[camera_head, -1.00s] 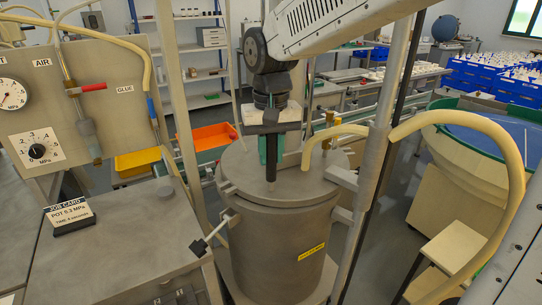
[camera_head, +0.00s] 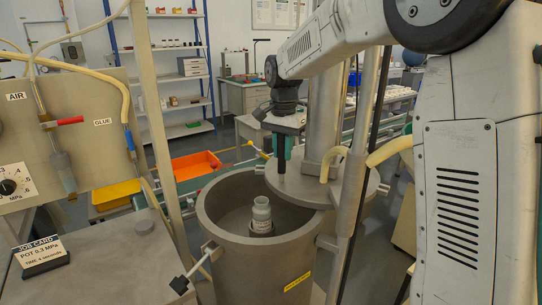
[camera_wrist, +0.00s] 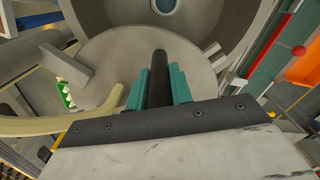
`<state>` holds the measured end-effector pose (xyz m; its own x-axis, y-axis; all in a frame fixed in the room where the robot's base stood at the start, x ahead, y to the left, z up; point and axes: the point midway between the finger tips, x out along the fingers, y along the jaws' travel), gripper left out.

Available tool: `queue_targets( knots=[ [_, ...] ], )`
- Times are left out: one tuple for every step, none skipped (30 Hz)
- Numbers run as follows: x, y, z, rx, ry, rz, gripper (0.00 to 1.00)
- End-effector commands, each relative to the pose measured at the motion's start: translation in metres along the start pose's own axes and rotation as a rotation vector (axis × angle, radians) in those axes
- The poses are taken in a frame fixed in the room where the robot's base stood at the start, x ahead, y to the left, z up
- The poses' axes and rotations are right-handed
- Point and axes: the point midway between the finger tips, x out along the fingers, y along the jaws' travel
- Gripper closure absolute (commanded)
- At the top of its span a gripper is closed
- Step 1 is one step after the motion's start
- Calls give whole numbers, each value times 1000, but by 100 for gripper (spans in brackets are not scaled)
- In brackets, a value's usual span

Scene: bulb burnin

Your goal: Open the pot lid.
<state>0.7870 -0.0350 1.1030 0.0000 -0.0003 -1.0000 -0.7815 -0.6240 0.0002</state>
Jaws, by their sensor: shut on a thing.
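The grey pot (camera_head: 250,272) stands with its mouth uncovered, and a pale bottle (camera_head: 261,212) stands upright inside it. The round grey pot lid (camera_head: 305,192) is swung to the right and back of the pot, level, by the upright post. My gripper (camera_head: 283,140) is shut on the lid's upright black handle (camera_head: 282,162). In the wrist view, the teal fingers of my gripper (camera_wrist: 158,92) flank the handle (camera_wrist: 158,65) above the lid (camera_wrist: 112,62). The pot's open mouth shows at the top of that view.
A panel with gauge and valves (camera_head: 55,130) and a bench with a job card (camera_head: 40,255) stand at left. A clamp handle (camera_head: 192,272) sticks out from the pot's left side. Orange (camera_head: 197,165) and yellow bins lie behind. A cream hose (camera_head: 333,160) runs from the lid.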

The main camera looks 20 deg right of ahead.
Motion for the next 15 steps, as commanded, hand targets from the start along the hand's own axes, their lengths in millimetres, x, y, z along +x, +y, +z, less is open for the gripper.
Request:
queue_targets(
  knots=[
    [0, 2, -7, 28, 1, -1, 100],
    [0, 3, -10, 44, 1, -1, 100],
    [-1, 4, -14, 63, 1, -1, 100],
    [-1, 5, -17, 76, 1, -1, 100],
    [-1, 6, -19, 88, 1, -1, 100],
    [-1, 7, -22, 102, 1, -1, 100],
    [-1, 8, -23, 111, 0, -1, 100],
    [0, 9, -25, 119, 0, -1, 100],
    [0, 9, -27, 128, 0, -1, 100],
    [0, 10, -28, 135, 0, -1, 100],
    [0, 10, -29, 140, 0, -1, 100],
    [0, 11, -30, 146, 0, 0, 100],
    [0, 11, -31, 150, 0, 0, 100],
    [0, 12, -31, 152, 0, 0, 100],
    [0, 12, -32, 155, 0, 0, 100]
  ],
)
